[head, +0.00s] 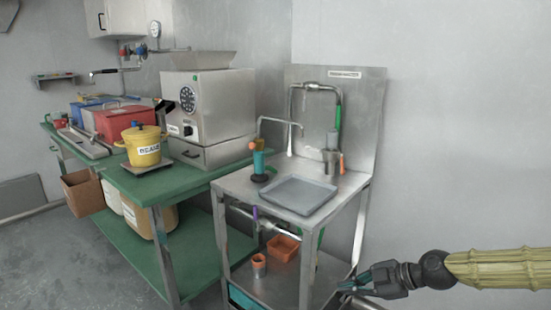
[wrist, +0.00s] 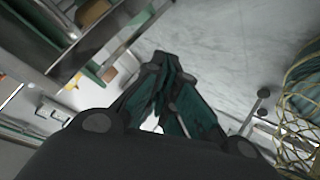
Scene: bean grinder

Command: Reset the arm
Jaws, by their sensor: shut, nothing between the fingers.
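My gripper (head: 352,284) is at the lower right in the head view, at the end of my arm, which reaches in from the right edge. It points left, in front of the right side of the metal stand. In the wrist view my gripper (wrist: 170,62) shows from behind, its dark green fingers drawn together at the tips with nothing between them. It holds no object. In the head view the bean grinder (head: 208,105) stands on the green bench, left of the metal stand.
The metal stand (head: 240,187) holds a grey tray (head: 297,195) on top and orange containers (head: 283,247) below. A yellow pot (head: 143,148) and a red box (head: 122,122) are on the green bench (head: 140,183). The floor (head: 50,255) at left is clear.

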